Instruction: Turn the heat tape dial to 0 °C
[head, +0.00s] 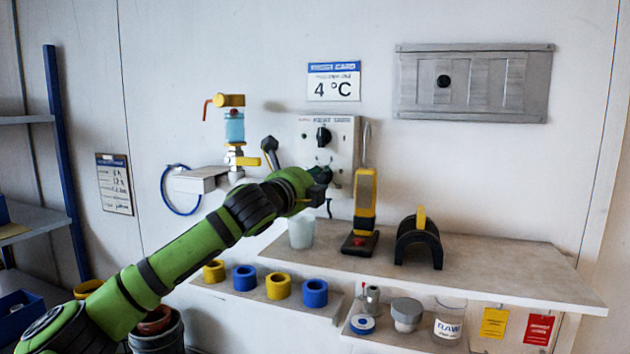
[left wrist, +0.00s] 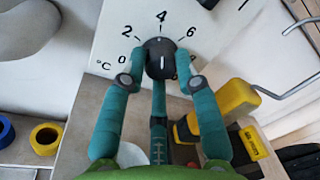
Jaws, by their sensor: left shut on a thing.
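The heat tape dial (left wrist: 161,58) is a round black knob with a white line, on a pale panel with a °C scale showing 0, 2, 4 and 6. In the left wrist view the knob's line stands about upright, in line with the 4. My left gripper (left wrist: 163,68) is shut on the dial, one teal finger on each side. In the head view my left gripper (head: 320,176) is at the lower part of the control panel (head: 346,132) and hides the dial. My right gripper is not in view.
A second black knob (head: 323,137) sits above on the same panel. A card reading 4 °C (head: 334,82) hangs above it. A yellow and black handheld tool (head: 364,200) stands close on the right. A translucent cup (head: 301,232) stands below on the shelf (head: 480,268).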

